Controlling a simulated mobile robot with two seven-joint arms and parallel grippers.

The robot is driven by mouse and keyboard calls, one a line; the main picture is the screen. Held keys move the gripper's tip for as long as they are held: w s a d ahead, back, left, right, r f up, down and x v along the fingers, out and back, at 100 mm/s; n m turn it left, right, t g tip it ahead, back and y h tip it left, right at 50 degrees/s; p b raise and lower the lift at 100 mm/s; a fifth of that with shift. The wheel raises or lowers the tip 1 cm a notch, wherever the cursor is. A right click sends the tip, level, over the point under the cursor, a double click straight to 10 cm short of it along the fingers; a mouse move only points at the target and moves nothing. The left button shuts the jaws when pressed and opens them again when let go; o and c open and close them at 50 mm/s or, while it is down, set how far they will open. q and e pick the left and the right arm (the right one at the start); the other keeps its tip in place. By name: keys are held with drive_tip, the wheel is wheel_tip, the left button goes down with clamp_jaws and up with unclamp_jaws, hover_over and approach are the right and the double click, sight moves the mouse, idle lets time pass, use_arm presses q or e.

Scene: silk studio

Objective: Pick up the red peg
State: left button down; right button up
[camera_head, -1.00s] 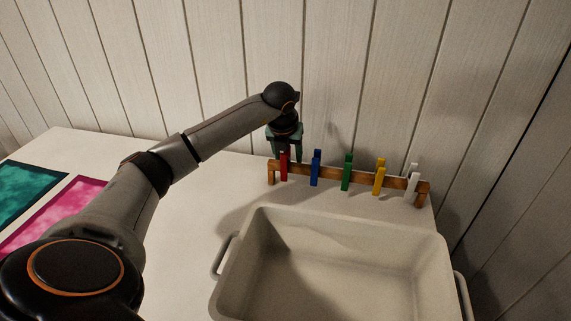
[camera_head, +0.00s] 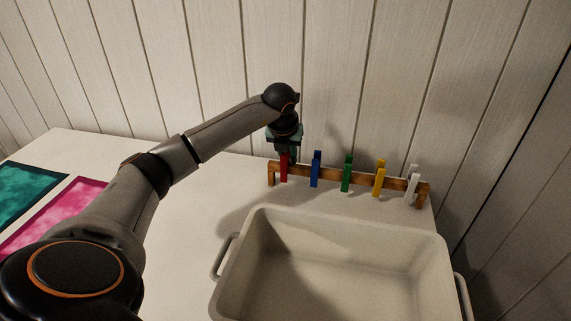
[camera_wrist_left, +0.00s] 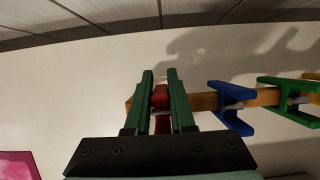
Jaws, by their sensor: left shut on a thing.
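The red peg (camera_head: 284,172) is at the left end of the wooden rail (camera_head: 331,175), clipped on it like the other pegs. My left gripper (camera_head: 285,150) is directly above the rail with its fingers pointing down, shut on the upper part of the red peg. In the left wrist view the red peg (camera_wrist_left: 160,97) shows between the two green fingers of my left gripper (camera_wrist_left: 160,80). The peg still sits at the rail (camera_wrist_left: 200,101). My right gripper is not in view.
A blue peg (camera_head: 316,168), a green peg (camera_head: 347,172), a yellow peg (camera_head: 379,177) and a white peg (camera_head: 411,184) are on the rail to the right. A large pale basin (camera_head: 447,262) stands in front. Teal (camera_head: 28,190) and pink (camera_head: 62,209) cloths lie at the left.

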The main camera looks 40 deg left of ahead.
use_arm(q)
wheel_tip(320, 180, up, 10)
drive_tip(key=p, duration=0.1)
idle(0.5)
drive_tip(key=shift+p, duration=0.35)
idle(0.7)
